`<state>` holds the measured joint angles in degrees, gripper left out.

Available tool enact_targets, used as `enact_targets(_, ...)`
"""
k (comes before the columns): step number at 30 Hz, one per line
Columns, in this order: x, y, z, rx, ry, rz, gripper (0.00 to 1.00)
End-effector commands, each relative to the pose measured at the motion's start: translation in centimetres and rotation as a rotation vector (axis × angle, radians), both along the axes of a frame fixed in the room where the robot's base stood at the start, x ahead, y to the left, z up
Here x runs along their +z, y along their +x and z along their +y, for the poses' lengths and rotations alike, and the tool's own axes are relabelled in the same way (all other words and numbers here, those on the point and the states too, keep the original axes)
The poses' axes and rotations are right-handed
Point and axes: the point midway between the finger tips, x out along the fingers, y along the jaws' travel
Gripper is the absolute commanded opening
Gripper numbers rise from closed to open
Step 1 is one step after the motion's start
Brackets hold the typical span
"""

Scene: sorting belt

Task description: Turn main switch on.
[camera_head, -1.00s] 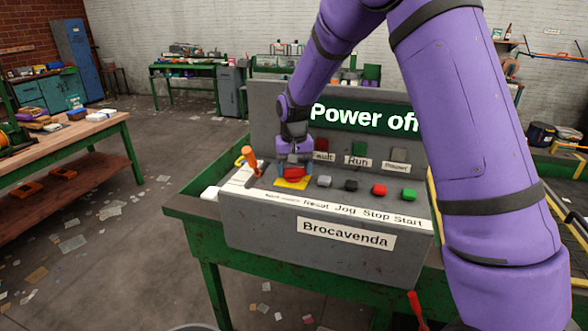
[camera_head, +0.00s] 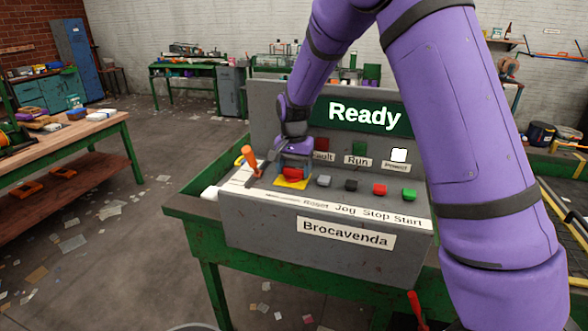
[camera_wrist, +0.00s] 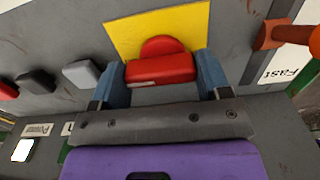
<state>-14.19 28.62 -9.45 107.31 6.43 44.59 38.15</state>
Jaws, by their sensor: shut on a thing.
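The main switch is a red rotary knob (camera_head: 291,172) on a yellow plate (camera_head: 288,184), on the grey control panel (camera_head: 270,225). My gripper (camera_head: 290,168) is over it, shut on the knob. In the wrist view the red knob (camera_wrist: 161,68) sits between the two blue fingers of my gripper (camera_wrist: 160,80), in front of the yellow plate (camera_wrist: 125,35). The display (camera_head: 364,115) reads "Ready". The Power lamp (camera_head: 398,155) is lit white, and it also shows white in the wrist view (camera_wrist: 22,150).
An orange-handled lever (camera_head: 250,160) stands just left of the knob. Grey, black, red and green buttons (camera_head: 380,190) sit in a row to its right. The panel stands on a green table (camera_head: 205,232).

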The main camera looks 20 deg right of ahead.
Motion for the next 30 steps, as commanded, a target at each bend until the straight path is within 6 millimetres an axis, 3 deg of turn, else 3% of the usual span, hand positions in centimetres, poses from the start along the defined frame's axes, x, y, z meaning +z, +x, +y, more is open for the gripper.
enact_targets(8, 0.0, 0.0, 0.0, -0.002, 0.000, -0.001, 0.47)
enact_targets(9, 0.0, 0.0, 0.0, -0.002, 0.000, -0.001, 0.75)
enact_targets(12, 0.0, 0.0, 0.0, -0.002, 0.000, -0.001, 0.96)
enact_targets(23, 0.5, 0.0, 0.0, 0.000, 0.001, -0.002, 0.96)
enact_targets(30, 4.3, 0.1, 0.0, 0.001, 0.001, -0.004, 0.96)
